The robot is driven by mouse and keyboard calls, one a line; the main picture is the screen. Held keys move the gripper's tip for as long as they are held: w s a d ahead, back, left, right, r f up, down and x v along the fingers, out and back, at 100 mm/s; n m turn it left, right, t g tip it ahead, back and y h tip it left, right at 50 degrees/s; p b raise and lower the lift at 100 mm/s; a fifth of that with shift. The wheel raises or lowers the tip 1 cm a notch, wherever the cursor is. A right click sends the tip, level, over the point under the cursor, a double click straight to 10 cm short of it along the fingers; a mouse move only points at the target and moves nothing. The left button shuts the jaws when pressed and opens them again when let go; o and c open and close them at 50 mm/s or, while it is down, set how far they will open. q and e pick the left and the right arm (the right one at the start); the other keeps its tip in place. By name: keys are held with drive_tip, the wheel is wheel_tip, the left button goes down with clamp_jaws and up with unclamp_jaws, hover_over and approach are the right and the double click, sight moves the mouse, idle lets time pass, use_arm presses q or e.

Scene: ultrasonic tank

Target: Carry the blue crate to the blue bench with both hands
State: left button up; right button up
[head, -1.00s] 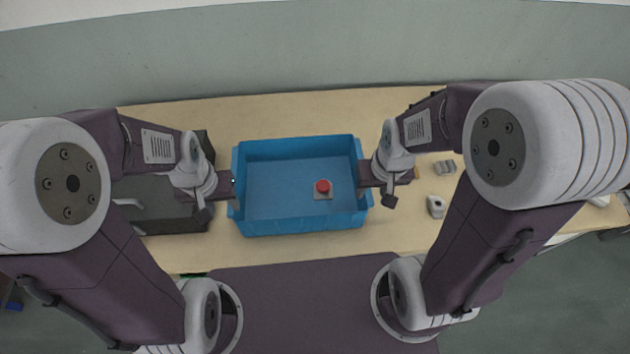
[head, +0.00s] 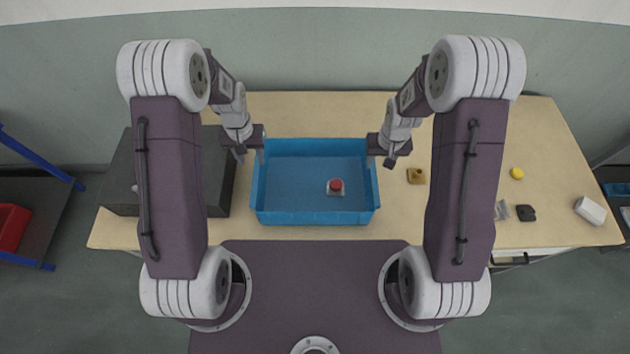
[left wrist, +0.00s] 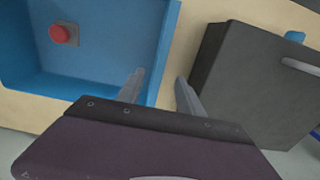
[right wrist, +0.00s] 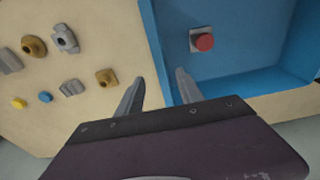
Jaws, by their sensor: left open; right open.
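The blue crate (head: 315,218) sits on the wooden table, level, with a red button on a small grey base (head: 336,187) inside it. My left gripper (head: 259,156) is at the crate's left wall. In the left wrist view, its open fingers (left wrist: 160,92) straddle that wall, one inside and one outside. My right gripper (head: 371,160) is at the right wall. In the right wrist view, its open fingers (right wrist: 160,92) straddle that wall too. I cannot tell whether the fingers touch it. No bench with a blue top shows clearly.
A dark grey box (head: 222,185) stands just left of the crate. Several small parts, including a brass block (head: 416,176) and a yellow piece (head: 517,173), lie on the table (head: 330,110) to the right. A blue-railed rack (head: 40,160) with a red bin (head: 12,228) stands far left.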

sight(256, 173)
use_arm(q)
drive_tip(key=shift+f, duration=0.35)
use_arm(e)
drive_tip(key=shift+f, duration=0.3)
use_arm(q)
wheel_tip(256, 173, down, 8)
drive_tip(key=shift+f, duration=0.25)
use_arm(e)
drive_tip(key=f, duration=0.5)
drive_tip(key=w+f, duration=0.1)
drive_tip(key=f, duration=0.2)
drive_tip(key=shift+w+f, duration=0.1)
drive_tip(key=shift+f, duration=0.15)
use_arm(q)
drive_tip(key=shift+c, duration=0.3)
use_arm(e)
drive_tip(key=shift+c, duration=0.3)
use_arm(q)
clamp_jaws()
use_arm(e)
clamp_jaws()
use_arm(q)
drive_tip(key=shift+r, duration=0.1)
use_arm(e)
drive_tip(key=shift+r, duration=0.1)
